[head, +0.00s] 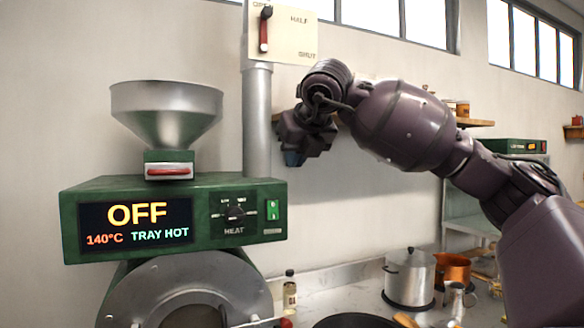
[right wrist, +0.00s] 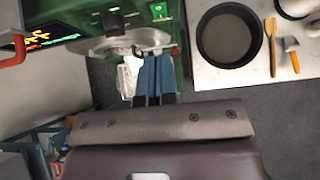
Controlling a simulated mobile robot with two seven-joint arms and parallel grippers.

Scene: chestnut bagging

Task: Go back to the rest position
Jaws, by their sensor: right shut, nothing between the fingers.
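My right arm reaches in from the right in the head view. Its gripper (head: 292,158) hangs in the air, right of the green roaster (head: 75,215) and in front of the wall. In the right wrist view the two blue fingers (right wrist: 153,75) are pressed together with nothing between them. Parts of the roaster's green body and round metal drum front show beyond the fingers there. My left gripper is in neither view. The roaster's display reads OFF, 140°C and TRAY HOT.
A metal hopper (head: 166,112) tops the roaster. A grey pipe (head: 258,120) rises behind it to a lever panel (head: 285,35). A steel pot (head: 409,278), a copper pot (head: 452,270) and a dark pan (right wrist: 230,35) stand on the counter. A wooden utensil (right wrist: 270,40) lies beside the pan.

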